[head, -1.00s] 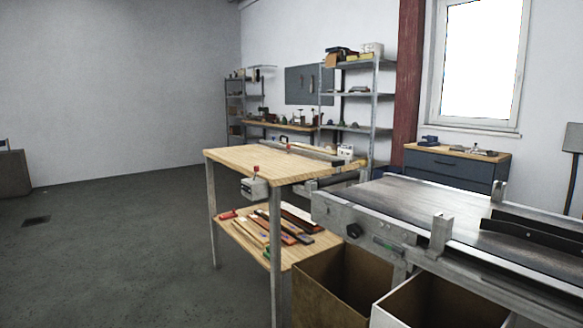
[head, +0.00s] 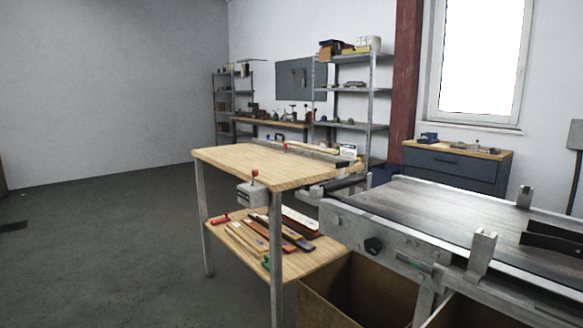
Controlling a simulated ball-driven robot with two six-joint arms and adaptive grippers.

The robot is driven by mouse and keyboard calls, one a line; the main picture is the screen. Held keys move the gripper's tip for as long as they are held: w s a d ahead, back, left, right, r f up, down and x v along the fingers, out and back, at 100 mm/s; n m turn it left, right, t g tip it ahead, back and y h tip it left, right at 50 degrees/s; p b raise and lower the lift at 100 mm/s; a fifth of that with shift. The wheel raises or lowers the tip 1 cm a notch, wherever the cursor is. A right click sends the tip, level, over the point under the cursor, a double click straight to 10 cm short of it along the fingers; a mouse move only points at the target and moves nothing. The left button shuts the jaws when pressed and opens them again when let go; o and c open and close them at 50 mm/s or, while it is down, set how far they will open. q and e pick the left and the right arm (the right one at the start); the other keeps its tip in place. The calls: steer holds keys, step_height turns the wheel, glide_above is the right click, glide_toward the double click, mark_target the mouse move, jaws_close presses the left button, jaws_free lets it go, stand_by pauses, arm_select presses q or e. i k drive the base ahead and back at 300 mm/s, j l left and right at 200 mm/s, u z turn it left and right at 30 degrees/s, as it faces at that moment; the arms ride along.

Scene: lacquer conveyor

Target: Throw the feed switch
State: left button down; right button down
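A small grey switch box (head: 252,194) is fixed at the front edge of the wooden-topped table (head: 243,166), just left of its near leg. A lever with a red knob (head: 255,173) stands up from the box. The lever looks roughly upright; its exact setting is too small to tell. The conveyor (head: 410,215) with a dark belt stands to the right of the table, with a black knob (head: 373,246) on its side. Neither of my grippers shows in the head view.
A brown open box (head: 350,290) stands under the conveyor's near end. The table's lower shelf (head: 290,265) holds several strips and tools. Shelving (head: 345,90) and a dark cabinet (head: 455,168) stand behind. The floor (head: 100,240) left of the table is clear.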

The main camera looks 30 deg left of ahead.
mark_target(255, 172)
steer(key=i+j+z, duration=0.2)
steer(key=j+z, duration=0.15)
steer(key=j, duration=1)
steer(key=i+j+z, duration=0.1)
steer(key=j+z, duration=0.2)
steer(key=j, duration=3.1)
steer(key=i+z, duration=0.05)
steer(key=i, duration=0.05)
